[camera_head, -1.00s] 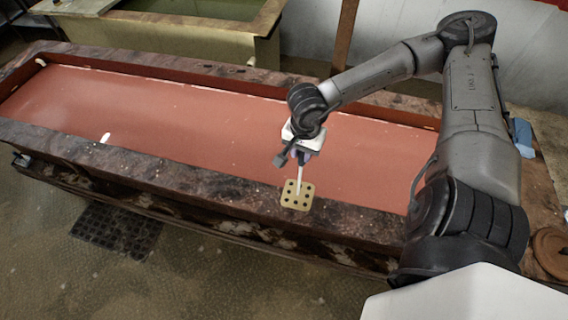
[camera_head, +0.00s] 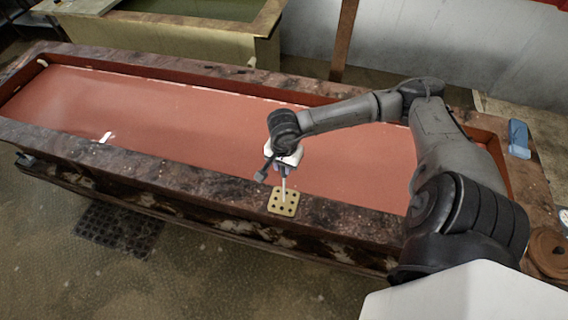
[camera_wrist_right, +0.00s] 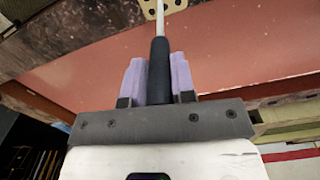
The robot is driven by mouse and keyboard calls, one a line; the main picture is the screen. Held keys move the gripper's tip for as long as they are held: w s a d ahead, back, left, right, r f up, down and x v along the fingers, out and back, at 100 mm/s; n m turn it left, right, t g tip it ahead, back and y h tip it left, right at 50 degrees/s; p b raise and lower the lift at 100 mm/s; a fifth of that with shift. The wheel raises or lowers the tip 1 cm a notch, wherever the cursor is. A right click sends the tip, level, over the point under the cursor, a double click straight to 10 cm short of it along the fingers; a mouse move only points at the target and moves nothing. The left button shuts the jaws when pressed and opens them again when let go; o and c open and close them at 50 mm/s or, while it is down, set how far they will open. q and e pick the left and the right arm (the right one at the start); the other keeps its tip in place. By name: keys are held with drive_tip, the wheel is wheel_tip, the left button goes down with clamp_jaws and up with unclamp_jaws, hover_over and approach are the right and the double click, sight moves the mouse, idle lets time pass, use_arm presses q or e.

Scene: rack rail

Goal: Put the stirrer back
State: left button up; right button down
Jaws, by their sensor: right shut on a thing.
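My right gripper (camera_head: 284,170) is shut on the stirrer (camera_head: 283,190), which has a black handle and a thin white rod. In the right wrist view the black handle (camera_wrist_right: 159,72) sits between the pale purple fingers (camera_wrist_right: 158,80). The rod points down, nearly upright, in the head view. Its lower end overlaps a tan plate with several dark holes (camera_head: 291,206) on the near rim of the trough. I cannot tell whether the tip is in a hole. An edge of this plate also shows at the top of the wrist view (camera_wrist_right: 178,5). My left gripper is not in view.
The long trough (camera_head: 180,115) has a red-brown floor and a dark stained rim. A blue object (camera_head: 518,138) and a brown coil (camera_head: 548,252) lie at the right. A second tank (camera_head: 170,35) stands behind. The rim left of the plate is clear.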

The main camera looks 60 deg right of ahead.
drive_tip(key=shift+f, duration=0.4)
drive_tip(key=shift+f, duration=0.15)
drive_tip(key=c, duration=0.9)
unclamp_jaws()
drive_tip(key=shift+c, duration=0.2)
